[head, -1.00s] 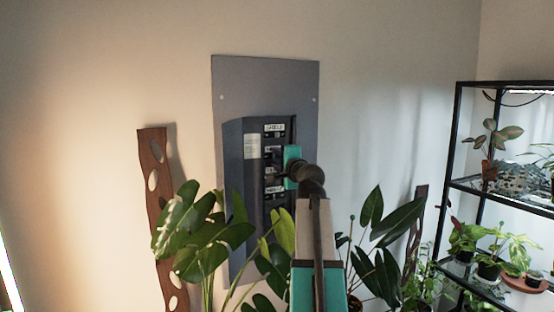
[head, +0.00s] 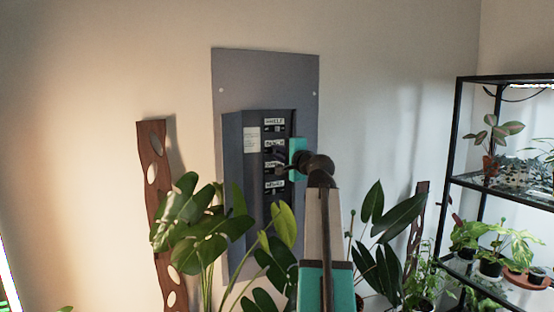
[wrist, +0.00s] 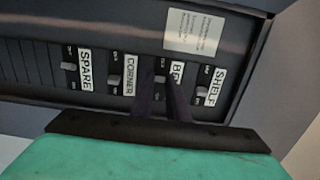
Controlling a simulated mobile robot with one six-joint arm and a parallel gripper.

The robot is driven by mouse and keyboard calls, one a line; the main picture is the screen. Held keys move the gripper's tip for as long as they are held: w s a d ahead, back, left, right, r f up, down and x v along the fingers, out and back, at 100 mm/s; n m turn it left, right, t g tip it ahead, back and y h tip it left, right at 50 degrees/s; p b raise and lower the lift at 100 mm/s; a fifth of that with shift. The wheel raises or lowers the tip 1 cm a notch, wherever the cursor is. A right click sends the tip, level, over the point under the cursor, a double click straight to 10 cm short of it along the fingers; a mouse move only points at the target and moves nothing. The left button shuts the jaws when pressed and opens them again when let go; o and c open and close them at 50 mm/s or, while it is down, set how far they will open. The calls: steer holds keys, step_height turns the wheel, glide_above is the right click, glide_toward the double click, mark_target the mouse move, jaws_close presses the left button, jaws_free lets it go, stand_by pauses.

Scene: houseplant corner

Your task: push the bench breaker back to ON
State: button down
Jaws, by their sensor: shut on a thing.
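The grey breaker panel (head: 232,150) is on the wall, with a column of labelled breakers. In the wrist view the labels read SPARE (wrist: 86,71), CORNER (wrist: 130,75), a partly covered one starting with B, the bench breaker (wrist: 160,79), and SHELF (wrist: 215,87). My gripper (wrist: 163,88) has its dark fingers at the bench breaker, one on each side of its small pale lever, shut on it. The fingers hide part of the label. In the head view my gripper (head: 284,156) reaches the breaker column from the right. I cannot tell whether the lever is at ON or OFF.
A leafy plant (head: 190,225) stands in front of the panel's lower left, and another (head: 385,235) to the right of my arm. A black shelf rack with pots (head: 452,165) stands at right.

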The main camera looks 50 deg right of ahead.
steer(key=shift+s+d+f+n+t+y+b, duration=0.1)
steer(key=shift+d+n+t+y+b, duration=0.15)
steer(key=shift+n+y+b, duration=0.55)
steer(key=shift+s+d+n+t+y+b, duration=0.15)
steer(key=shift+d+n+y+b, duration=0.25)
steer(key=shift+y+b, duration=0.75)
steer(key=shift+d+n+y+b, duration=0.2)
steer(key=shift+n+y+b, duration=0.7)
steer(key=shift+y+b, duration=0.3)
steer(key=shift+n+y, duration=0.3)
steer(key=shift+y, duration=0.25)
steer(key=c, duration=1.7)
jaws_free()
steer(key=shift+s, duration=0.1)
steer(key=s+b, duration=0.1)
steer(key=s, duration=0.3)
steer(key=s+b, duration=0.1)
steer(key=s, duration=0.4)
steer(key=s+d+b, duration=0.1)
steer(key=s, duration=0.3)
steer(key=shift+s, duration=0.35)
steer(key=shift+d, duration=0.1)
